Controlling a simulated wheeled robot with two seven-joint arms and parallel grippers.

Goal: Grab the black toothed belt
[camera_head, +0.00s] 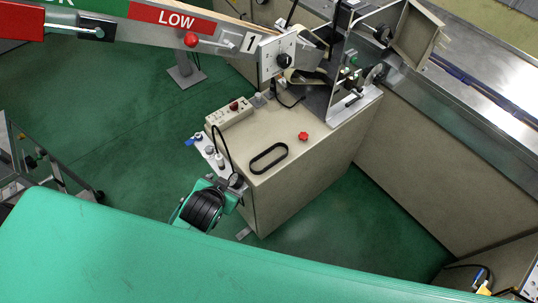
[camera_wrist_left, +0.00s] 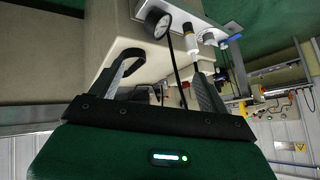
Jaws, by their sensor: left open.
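The black toothed belt (camera_head: 268,158) lies as a flat elongated loop on the beige cabinet top (camera_head: 290,178), near its front left corner. In the left wrist view a dark looped shape at the left finger looks like the belt (camera_wrist_left: 133,53). I cannot tell whether the finger touches it. My left gripper (camera_wrist_left: 163,68) is open, its two fingers spread, with nothing visible held between them. In the head view the teal and black wrist unit stands just off the cabinet's front left corner; its fingers are hard to make out. My right gripper is not in view.
A pressure gauge (camera_wrist_left: 157,22) with a white filter (camera_wrist_left: 189,36) and black hose sits close to the left gripper. A red knob (camera_head: 303,136), a control box (camera_head: 229,113) and a metal machine frame (camera_head: 340,75) stand on the cabinet.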

